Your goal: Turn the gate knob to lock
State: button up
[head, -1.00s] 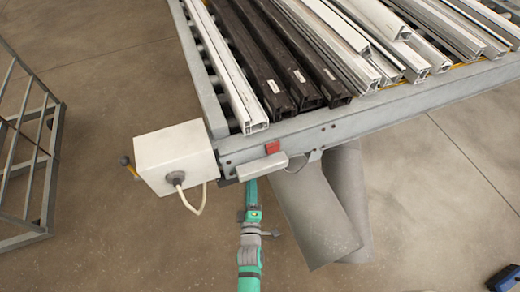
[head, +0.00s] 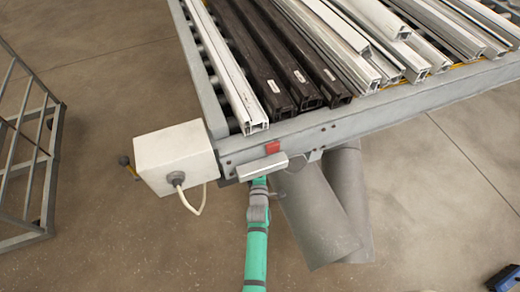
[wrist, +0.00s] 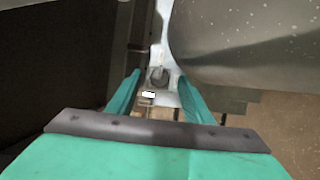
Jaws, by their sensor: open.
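In the wrist view a small dark grey knob (wrist: 158,74) sits on a pale plate (wrist: 166,48), with a small white label (wrist: 148,95) just nearer to me. My gripper (wrist: 158,85) is open, with its two teal fingers on either side of the knob in the picture. The fingers look apart from the knob, and I cannot tell how far in depth it is. In the head view my arm runs under the front edge of the bench (head: 345,118), which hides my gripper and the knob.
A large grey curved surface (wrist: 250,45) fills the upper right of the wrist view, close to the right finger. In the head view a white box (head: 172,155) with a cable is at the bench corner. Grey sheet-like pieces (head: 318,215) hang right of my arm.

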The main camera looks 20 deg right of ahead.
jog(key=shift+x, duration=1.35)
jog(key=shift+a, duration=0.1)
jog(key=c, duration=1.1)
